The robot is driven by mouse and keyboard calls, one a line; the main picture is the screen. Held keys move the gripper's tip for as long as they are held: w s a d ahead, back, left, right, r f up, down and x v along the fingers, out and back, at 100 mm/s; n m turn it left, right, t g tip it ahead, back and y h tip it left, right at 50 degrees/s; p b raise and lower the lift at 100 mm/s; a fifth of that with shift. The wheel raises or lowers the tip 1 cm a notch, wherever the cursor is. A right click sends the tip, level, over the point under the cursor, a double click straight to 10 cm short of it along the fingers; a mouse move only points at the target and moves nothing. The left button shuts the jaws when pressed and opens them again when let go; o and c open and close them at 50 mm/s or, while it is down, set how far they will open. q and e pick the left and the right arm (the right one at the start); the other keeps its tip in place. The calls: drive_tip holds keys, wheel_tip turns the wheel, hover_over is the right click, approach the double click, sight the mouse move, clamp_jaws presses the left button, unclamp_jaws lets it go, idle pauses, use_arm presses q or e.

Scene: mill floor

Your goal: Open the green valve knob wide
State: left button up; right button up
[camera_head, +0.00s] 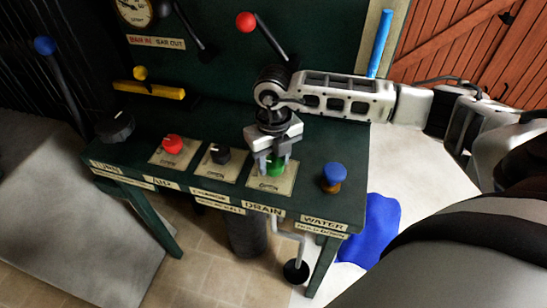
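The green valve knob (275,169) sits on a pale square plate (265,184) above the DRAIN label, on the dark green bench panel. My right gripper (275,165) comes down over it from above, with one finger on each side of the knob. The knob fills most of the gap between the fingers. Whether both fingers press on it is too small to tell. The gripper body and fingers hide the top of the knob. My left gripper is not in view.
A black knob (221,154) and a red knob (172,144) stand to the left on their own plates. A blue knob (334,176) stands close on the right. A red-tipped lever (246,22) rises behind my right arm. A blue patch (370,230) lies right of the bench.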

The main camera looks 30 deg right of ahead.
drive_tip(key=c, duration=0.3)
